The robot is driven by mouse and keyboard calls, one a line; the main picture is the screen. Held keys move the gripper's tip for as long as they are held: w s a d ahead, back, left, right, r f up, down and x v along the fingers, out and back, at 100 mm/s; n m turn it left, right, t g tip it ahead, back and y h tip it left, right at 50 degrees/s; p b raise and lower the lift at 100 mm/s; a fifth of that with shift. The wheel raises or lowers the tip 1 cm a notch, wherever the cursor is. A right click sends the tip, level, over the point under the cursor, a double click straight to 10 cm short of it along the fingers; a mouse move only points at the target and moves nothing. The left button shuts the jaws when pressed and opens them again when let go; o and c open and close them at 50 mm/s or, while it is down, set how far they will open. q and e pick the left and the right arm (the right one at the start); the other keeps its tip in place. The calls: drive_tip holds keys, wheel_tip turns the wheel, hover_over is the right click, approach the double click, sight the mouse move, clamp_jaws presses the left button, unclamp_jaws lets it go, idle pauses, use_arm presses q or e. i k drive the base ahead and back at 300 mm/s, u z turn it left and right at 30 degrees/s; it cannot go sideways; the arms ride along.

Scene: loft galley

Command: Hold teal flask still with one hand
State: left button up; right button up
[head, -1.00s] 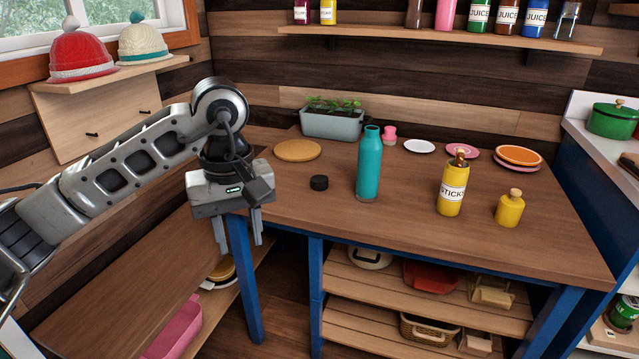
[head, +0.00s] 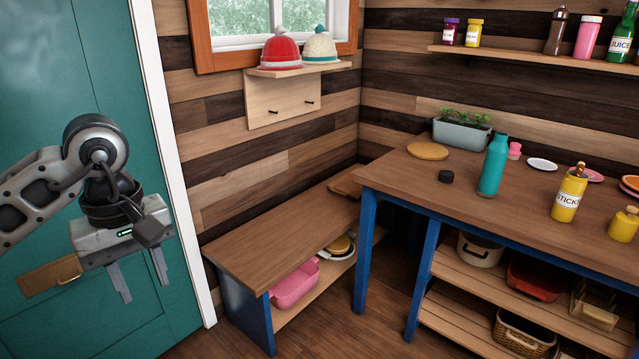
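The teal flask (head: 493,168) stands upright on the wooden table, right of centre in the head view. A small black lid-like disc (head: 446,176) lies on the table just left of it. My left gripper (head: 144,290) hangs at the left of the view, fingers pointing down, apart and empty. It is in front of the teal door, well away from the flask and not over the table. My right gripper is out of view.
The table (head: 400,180) also holds a planter (head: 461,134), a round board (head: 428,151), a yellow stick bottle (head: 568,195) and a yellow flask (head: 623,224). A low bench (head: 270,240) stands left of it. The teal door (head: 90,60) is at far left.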

sight(497, 150)
drive_tip(key=u, duration=0.45)
drive_tip(key=k, duration=0.5)
drive_tip(key=u, duration=0.1)
drive_tip(key=i, duration=1.85)
drive_tip(key=z, duration=1.45)
drive_tip(key=i, duration=1.25)
drive_tip(key=z, duration=1.3)
drive_tip(key=i, duration=0.15)
drive_tip(key=z, duration=0.1)
